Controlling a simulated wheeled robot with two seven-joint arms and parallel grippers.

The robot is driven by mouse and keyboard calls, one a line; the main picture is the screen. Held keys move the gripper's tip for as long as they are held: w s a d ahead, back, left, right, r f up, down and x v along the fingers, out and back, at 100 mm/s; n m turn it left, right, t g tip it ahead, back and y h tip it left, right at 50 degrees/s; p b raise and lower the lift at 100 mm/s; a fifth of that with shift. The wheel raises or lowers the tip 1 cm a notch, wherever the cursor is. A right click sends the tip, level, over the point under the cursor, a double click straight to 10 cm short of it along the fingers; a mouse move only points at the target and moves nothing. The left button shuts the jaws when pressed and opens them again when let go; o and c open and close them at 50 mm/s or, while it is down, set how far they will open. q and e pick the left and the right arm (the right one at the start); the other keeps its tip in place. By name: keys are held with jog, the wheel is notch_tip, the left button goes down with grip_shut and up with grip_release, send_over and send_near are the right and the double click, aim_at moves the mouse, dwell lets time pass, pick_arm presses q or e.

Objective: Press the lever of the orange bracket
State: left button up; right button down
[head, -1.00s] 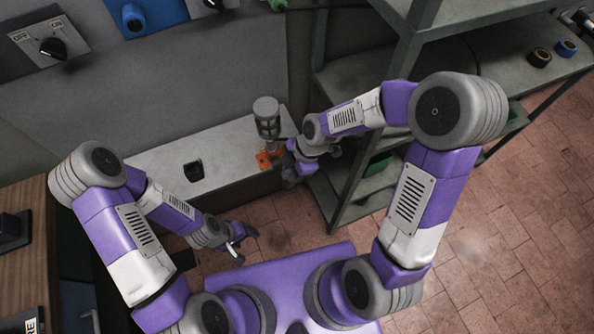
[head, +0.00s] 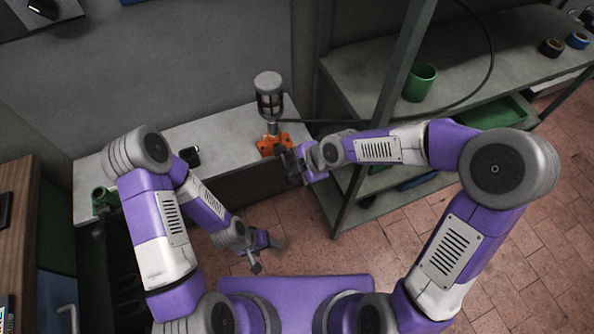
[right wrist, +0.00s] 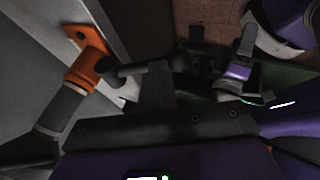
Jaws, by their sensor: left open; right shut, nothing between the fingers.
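The orange bracket (head: 275,145) stands on the grey ledge, below a grey cylinder with a dark cage (head: 269,95). In the right wrist view the orange bracket (right wrist: 90,62) is at the upper left, with a dark rod-like lever (right wrist: 130,70) sticking out of it to the right. My right gripper (head: 291,166) is shut and empty, just right of and below the bracket in the head view. Its dark fingers (right wrist: 157,85) lie close to the lever's end; I cannot tell whether they touch. My left gripper (head: 263,257) is open and empty, over the floor in front of the ledge.
The ledge (head: 225,135) carries a small black object (head: 190,156) left of the bracket. A metal shelf stands close on the right, with a green cup (head: 419,82) and a post (head: 378,120) near my right arm. A wooden surface (head: 18,215) is at the far left.

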pick_arm(q)
jog(key=shift+f, duration=0.2)
pick_arm(e)
jog(key=shift+s+f, duration=0.1)
jog(key=shift+f, duration=0.45)
jog(key=shift+s+d+f, duration=0.1)
jog(key=shift+s+f, duration=0.05)
